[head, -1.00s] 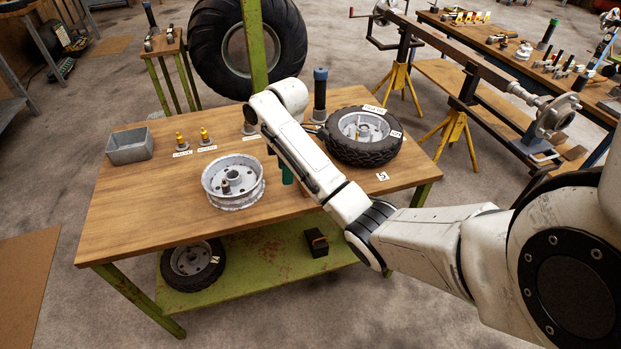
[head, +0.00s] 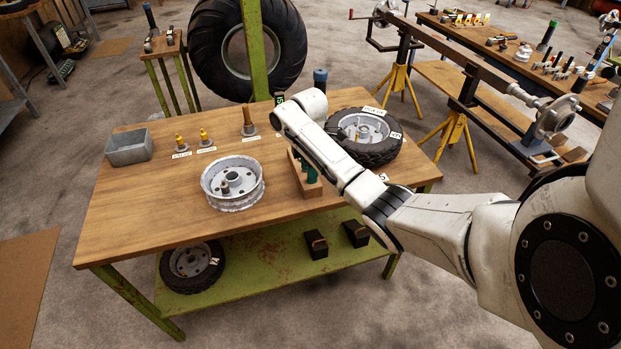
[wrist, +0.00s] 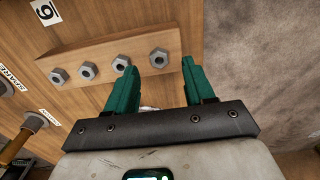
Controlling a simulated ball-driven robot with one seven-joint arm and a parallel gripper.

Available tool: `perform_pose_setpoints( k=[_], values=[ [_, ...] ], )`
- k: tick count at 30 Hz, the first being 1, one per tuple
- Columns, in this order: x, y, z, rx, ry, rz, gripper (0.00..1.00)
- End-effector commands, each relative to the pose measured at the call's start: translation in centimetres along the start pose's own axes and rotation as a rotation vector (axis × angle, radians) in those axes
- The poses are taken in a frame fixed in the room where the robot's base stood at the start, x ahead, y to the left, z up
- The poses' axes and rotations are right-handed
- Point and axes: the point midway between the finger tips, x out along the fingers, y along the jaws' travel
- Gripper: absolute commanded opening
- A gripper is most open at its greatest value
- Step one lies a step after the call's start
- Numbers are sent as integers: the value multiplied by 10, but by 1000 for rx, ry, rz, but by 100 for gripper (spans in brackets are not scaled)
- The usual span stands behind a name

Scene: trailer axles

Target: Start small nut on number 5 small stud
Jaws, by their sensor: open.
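A wooden block (wrist: 140,58) holds a row of several small grey hex nuts. The nut at the right end of the row (wrist: 158,58) shows between my teal fingertips in the wrist view. My gripper (wrist: 160,75) is open, with one finger on each side of that nut's place in the picture; I cannot tell how far above it they are. In the head view the wooden block (head: 296,176) stands near the table's front edge, partly hidden by my arm. A card marked 5 (head: 384,177) lies at the right, by my arm. I cannot make out the number 5 small stud.
A bare grey wheel rim (head: 233,183) stands left of the block on the wooden table (head: 130,215). A tyred wheel (head: 363,137) lies at the back right. A metal bin (head: 129,148) and yellow-topped pieces (head: 204,138) stand at the back left.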

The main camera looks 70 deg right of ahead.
Motion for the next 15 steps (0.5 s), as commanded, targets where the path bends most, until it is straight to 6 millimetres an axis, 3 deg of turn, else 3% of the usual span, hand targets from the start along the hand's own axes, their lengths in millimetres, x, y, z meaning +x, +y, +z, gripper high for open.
perform_pose_setpoints(
  k=[6, 13, 15],
  values=[
    [21, 0, 0, 1, -1, 1, 53],
    [22, 0, 0, 0, 0, 1, 53],
    [22, 0, 0, 0, 0, 1, 47]
  ],
)
